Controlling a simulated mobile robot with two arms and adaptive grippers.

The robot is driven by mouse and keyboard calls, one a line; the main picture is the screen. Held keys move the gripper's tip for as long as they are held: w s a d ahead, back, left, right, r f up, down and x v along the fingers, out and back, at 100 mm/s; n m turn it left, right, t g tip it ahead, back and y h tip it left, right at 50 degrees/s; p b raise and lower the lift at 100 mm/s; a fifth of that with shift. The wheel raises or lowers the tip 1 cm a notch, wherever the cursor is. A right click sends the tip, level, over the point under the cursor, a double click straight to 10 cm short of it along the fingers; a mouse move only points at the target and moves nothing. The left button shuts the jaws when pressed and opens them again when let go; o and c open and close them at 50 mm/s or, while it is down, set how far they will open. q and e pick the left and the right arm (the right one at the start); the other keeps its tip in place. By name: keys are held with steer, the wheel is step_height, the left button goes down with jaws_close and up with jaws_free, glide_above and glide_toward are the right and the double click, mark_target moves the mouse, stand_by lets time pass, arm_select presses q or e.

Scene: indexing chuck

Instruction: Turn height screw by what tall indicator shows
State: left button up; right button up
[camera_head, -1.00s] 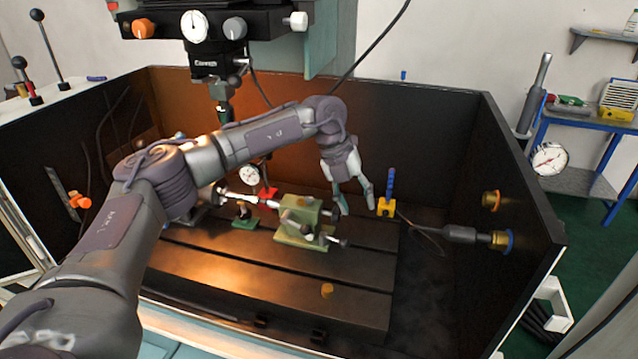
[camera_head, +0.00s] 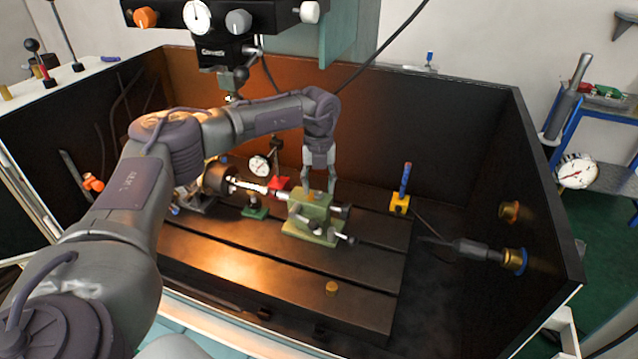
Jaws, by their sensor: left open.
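The green tailstock block (camera_head: 309,218) stands on the dark slotted table, with small dark-tipped handles on its right side. A small orange-brown screw head shows on its top, between my fingertips; I cannot tell for sure that it is the height screw. My left gripper (camera_head: 319,187) points down over the block with its two fingers apart, one on each side of that spot. Contact is not clear. A white dial indicator (camera_head: 259,166) stands behind the workpiece, near a red base (camera_head: 279,184); its reading is too small to make out. My right gripper is out of view.
A shiny workpiece (camera_head: 247,186) runs from the chuck (camera_head: 217,177) toward the block. A green base (camera_head: 255,212) sits below it. A yellow block with a blue post (camera_head: 400,203) stands right. A brass knob (camera_head: 331,288) is at the front. Dark walls enclose the table.

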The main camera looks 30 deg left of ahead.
arm_select(q)
steer(key=shift+f, duration=0.65)
steer(key=shift+c, duration=1)
jaws_close()
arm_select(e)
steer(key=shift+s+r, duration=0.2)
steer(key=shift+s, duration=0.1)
arm_select(q)
steer(key=shift+m, duration=0.4)
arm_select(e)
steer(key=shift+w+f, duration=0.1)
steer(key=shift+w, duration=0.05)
